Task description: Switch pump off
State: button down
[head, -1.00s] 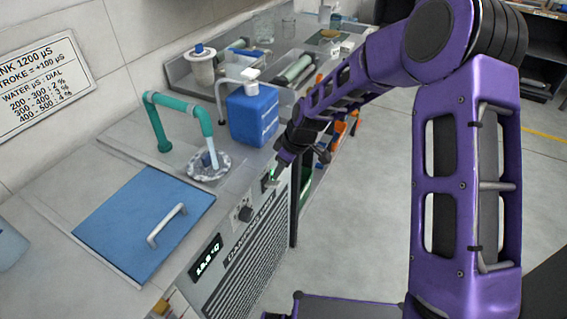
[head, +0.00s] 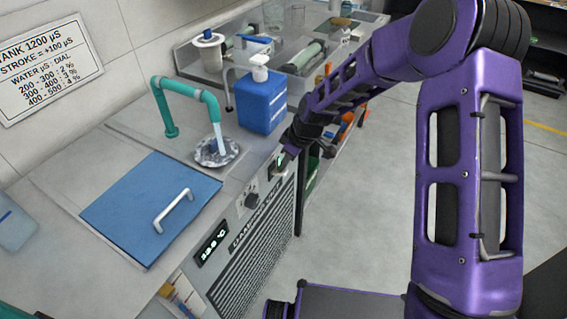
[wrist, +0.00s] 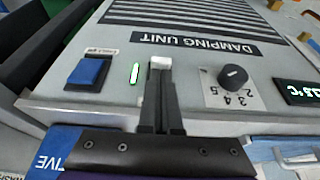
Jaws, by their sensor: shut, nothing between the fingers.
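The damping unit's front panel (wrist: 205,97) fills much of the wrist view. On it are a small pale switch (wrist: 160,62), a lit green indicator (wrist: 134,73) beside it, a blue square button (wrist: 88,72) and a black dial (wrist: 233,78). My gripper (wrist: 160,78) is shut and empty, with its fingertips at the pale switch and partly hiding it. I cannot tell whether they touch. In the head view my gripper (head: 283,164) is at the panel's far end. Water runs from the teal pipe (head: 186,86) into the round drain (head: 217,153).
A blue canister (head: 262,103) stands on the counter behind my gripper. A blue lid with a handle (head: 150,208) covers the near counter. The panel also carries a lit temperature display (head: 211,243). Open floor lies to the right.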

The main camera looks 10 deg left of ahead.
jog(key=shift+s+d+f+b, duration=0.1)
jog(key=shift+d+f+b, duration=0.1)
jog(key=shift+b, duration=0.1)
jog(key=shift+s+d+f+b, duration=0.15)
jog(key=shift+d+f+b, duration=0.4)
jog(key=shift+f+b, duration=0.2)
jog(key=shift+s+d+f+b, duration=0.15)
jog(key=shift+d+f+b, duration=0.2)
jog(key=shift+f+b, duration=0.3)
jog(key=shift+r, duration=0.1)
jog(key=shift+r+p, duration=0.6)
jog(key=shift+r, duration=0.1)
jog(key=shift+d+r, duration=0.1)
jog(key=shift+d, duration=0.05)
